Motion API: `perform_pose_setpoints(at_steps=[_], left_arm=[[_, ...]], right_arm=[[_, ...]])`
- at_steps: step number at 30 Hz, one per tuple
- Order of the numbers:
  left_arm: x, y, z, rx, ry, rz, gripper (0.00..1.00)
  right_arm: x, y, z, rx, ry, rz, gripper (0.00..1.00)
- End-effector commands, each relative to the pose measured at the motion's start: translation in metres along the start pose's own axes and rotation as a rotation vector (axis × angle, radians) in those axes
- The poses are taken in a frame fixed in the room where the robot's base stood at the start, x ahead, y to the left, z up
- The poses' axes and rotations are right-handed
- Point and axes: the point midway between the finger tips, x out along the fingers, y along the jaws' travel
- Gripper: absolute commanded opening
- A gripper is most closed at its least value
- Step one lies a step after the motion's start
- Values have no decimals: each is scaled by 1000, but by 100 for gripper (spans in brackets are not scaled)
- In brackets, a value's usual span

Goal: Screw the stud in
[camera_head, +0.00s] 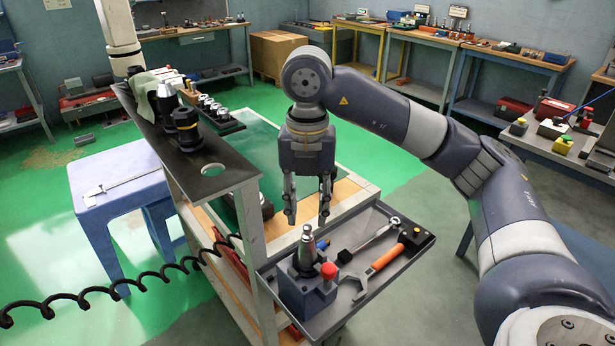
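My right gripper (307,212) points down just above this top. Its fingers are apart, with no object visible between them. My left gripper is not in view; a pale arm link shows at the upper left.
Black tool holders (187,130) stand on the cart's upper shelf (205,184). A blue stool (118,186) carries a caliper. A black coiled hose crosses the lower left.

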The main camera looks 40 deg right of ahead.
Motion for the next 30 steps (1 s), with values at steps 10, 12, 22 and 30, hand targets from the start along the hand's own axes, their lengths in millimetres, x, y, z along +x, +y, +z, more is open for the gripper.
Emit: perform_pose_setpoints(at_steps=[10,12,22,30], left_arm=[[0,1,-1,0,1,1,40],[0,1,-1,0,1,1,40],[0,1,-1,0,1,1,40],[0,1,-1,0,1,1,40]], right_arm=[[-48,0,0,1,-2,1,34],[-54,0,0,1,-2,0,34],[-70,0,0,1,2,-2,34],[-70,0,0,0,2,-1,34]])
